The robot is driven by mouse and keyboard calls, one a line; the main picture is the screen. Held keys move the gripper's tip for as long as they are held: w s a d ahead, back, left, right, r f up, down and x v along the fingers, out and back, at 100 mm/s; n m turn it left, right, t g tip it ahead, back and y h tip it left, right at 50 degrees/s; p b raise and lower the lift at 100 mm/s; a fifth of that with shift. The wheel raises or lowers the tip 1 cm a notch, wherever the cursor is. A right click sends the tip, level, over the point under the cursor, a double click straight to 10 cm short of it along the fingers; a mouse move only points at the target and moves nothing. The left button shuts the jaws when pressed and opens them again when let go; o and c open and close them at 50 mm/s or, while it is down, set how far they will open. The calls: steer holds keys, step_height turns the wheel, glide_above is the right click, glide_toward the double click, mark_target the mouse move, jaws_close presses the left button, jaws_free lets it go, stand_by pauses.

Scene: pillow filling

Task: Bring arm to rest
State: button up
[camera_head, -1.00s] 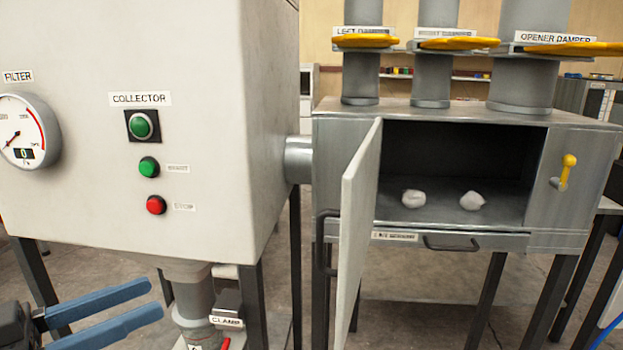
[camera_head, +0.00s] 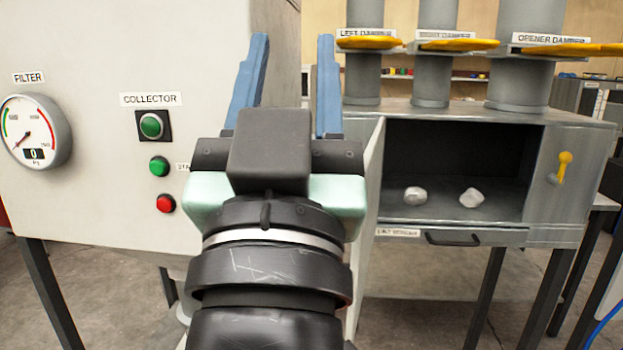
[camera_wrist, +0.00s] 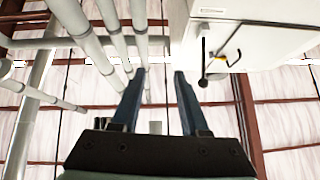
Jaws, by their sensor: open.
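My gripper (camera_head: 290,85) is in the middle of the head view, raised with its blue fingers pointing up. The fingers are wide apart with nothing between them. It covers part of the collector cabinet and most of the open chamber door. In the wrist view my gripper (camera_wrist: 158,78) is also open and empty, pointing towards the ceiling and pipes.
The collector cabinet (camera_head: 90,200), with its gauge (camera_head: 36,132) and buttons, stands at the left. The grey chamber (camera_head: 450,237) at the right holds two white tufts (camera_head: 415,196) (camera_head: 472,197). Yellow damper handles (camera_head: 458,44) stick out above it. The open door (camera_head: 366,210) stands behind my arm.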

steer(key=s+d+r+t, duration=0.2)
steer(key=s+r, duration=0.1)
steer(key=s, duration=0.3)
step_height(320, 180, up, 15)
steer(key=w+p, duration=0.1)
steer(key=p, duration=1.4)
steer(key=shift+w+a+f+n+y, duration=0.2)
steer(key=shift+w+a+n+y, duration=0.1)
steer(key=shift+w+a+y, duration=0.1)
